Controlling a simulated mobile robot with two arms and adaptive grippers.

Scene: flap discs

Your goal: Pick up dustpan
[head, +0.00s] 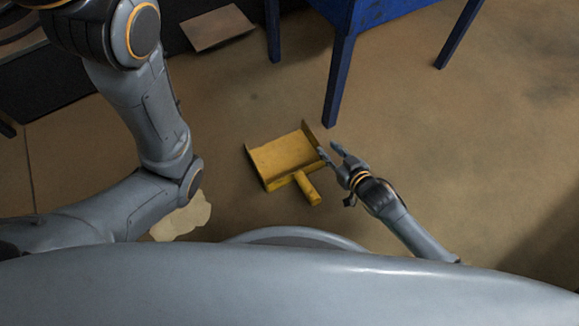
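A yellow dustpan (283,157) lies on the brown floor near the middle of the head view. Its short handle (308,188) points down and to the right, toward my base. My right gripper (330,152) is just right of the dustpan, with its two fingers apart and nothing visible between them. One fingertip overlaps the dustpan's right edge in the picture; I cannot tell whether it touches. My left arm comes in from the left, but its gripper does not show.
A blue table (342,75) stands beyond the dustpan, one leg close behind it. A flat brown sheet (217,27) lies at the top left. A pale irregular patch (183,219) is on the floor beside my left arm. The floor on the right is clear.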

